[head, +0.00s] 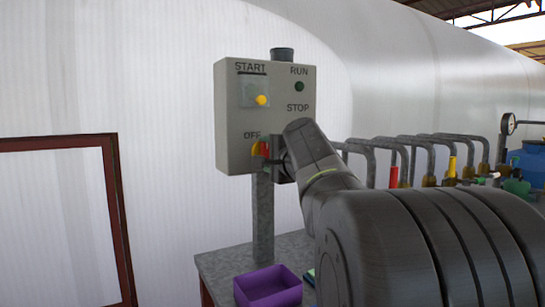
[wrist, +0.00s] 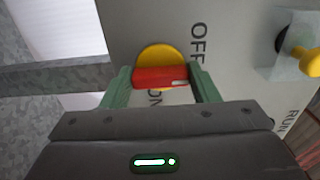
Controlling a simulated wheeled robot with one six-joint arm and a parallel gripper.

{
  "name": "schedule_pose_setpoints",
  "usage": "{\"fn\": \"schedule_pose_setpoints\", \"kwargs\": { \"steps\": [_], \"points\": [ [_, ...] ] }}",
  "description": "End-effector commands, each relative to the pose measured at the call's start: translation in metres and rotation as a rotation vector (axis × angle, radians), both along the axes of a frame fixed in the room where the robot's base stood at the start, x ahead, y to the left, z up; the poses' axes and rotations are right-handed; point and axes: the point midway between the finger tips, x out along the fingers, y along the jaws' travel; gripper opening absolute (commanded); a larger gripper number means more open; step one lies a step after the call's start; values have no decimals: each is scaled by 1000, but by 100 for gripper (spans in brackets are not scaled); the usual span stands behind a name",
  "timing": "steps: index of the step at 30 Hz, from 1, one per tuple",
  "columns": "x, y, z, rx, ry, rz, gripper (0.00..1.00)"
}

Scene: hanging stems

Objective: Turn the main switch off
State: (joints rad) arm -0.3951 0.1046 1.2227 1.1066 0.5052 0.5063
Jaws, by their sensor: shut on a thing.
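The main switch is a red handle (wrist: 160,78) on a yellow disc (wrist: 158,53), low on the grey control box (head: 232,110). My gripper (wrist: 167,82) is shut on the red handle, with one green finger at each end of it. In the wrist view the handle lies level, with a white mark at its right end. The "OFF" label is beside the disc, and part of "ON" shows below the handle. In the head view my gripper (head: 273,150) covers most of the switch.
The box also carries a yellow knob (head: 261,100) under "START" and a green lamp (head: 299,86) under "RUN". A post (head: 263,215) holds it over a grey bench with a purple bin (head: 268,287). Grey pipes with valves (head: 393,176) stand to the right.

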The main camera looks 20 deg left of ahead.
Motion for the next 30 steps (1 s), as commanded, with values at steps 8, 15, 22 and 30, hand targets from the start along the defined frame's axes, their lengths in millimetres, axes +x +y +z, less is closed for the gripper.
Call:
{"fn": "schedule_pose_setpoints", "kwargs": {
  "steps": [8,15,22,30],
  "points": [
    [0,0,-1,-4,-2,1,32],
    [0,0,-1,-3,0,1,76],
    [-1,-1,0,-2,-1,0,76],
    [-25,-30,0,-2,-4,-3,76]
  ]
}}
